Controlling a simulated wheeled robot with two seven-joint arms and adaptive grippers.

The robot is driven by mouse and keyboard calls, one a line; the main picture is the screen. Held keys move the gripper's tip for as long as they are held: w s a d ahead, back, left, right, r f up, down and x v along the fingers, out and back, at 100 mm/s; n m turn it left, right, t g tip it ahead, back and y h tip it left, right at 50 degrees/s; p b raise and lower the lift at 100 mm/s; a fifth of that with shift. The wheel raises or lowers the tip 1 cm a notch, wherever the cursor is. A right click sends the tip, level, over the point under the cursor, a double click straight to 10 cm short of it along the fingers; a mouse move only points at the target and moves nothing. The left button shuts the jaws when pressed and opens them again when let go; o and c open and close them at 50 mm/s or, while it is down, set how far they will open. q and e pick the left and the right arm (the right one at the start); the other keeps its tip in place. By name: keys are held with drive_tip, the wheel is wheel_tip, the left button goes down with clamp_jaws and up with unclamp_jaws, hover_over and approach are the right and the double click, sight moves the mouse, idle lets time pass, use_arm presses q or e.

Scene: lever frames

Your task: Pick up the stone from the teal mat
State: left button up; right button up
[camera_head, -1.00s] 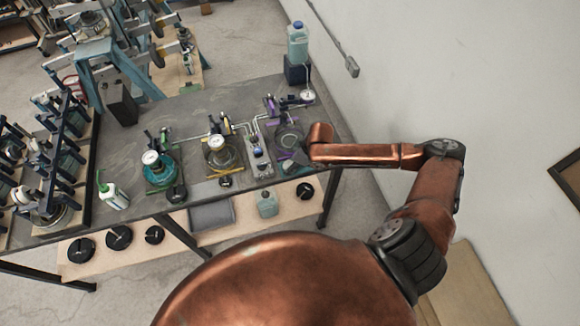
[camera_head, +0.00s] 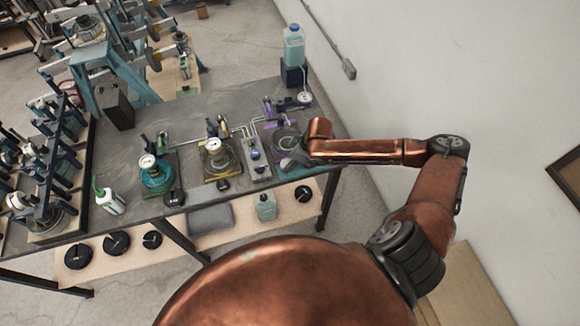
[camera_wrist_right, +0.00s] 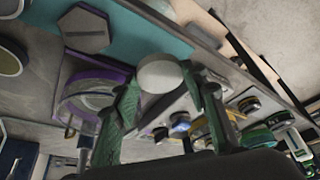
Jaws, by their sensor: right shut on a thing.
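A pale, rounded stone (camera_wrist_right: 160,73) sits between the two green fingers of my right gripper (camera_wrist_right: 165,90) in the right wrist view. The gripper is shut on it. The teal mat (camera_wrist_right: 150,40) runs as a strip behind the stone, with a flat grey hexagonal piece (camera_wrist_right: 85,28) on it. I cannot tell whether the stone still touches the mat. In the head view my right gripper (camera_head: 294,158) is small, at the right front end of the table, and partly hidden by my copper wrist. My left gripper is not in view.
The grey table (camera_head: 200,110) holds several gauge stations, including a teal one (camera_head: 156,178) and a purple-clamped one close to my right gripper. A blue bottle (camera_head: 294,45) stands at the back right, near the wall.

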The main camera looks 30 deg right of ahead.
drive_tip(key=s+a+r+p, duration=0.3)
drive_tip(key=s+a+r, duration=0.4)
drive_tip(key=s, duration=0.5)
wheel_tip(320, 180, up, 3)
drive_tip(key=shift+a+f+p, duration=0.15)
drive_tip(key=shift+a+p, duration=0.05)
drive_tip(key=shift+p, duration=0.15)
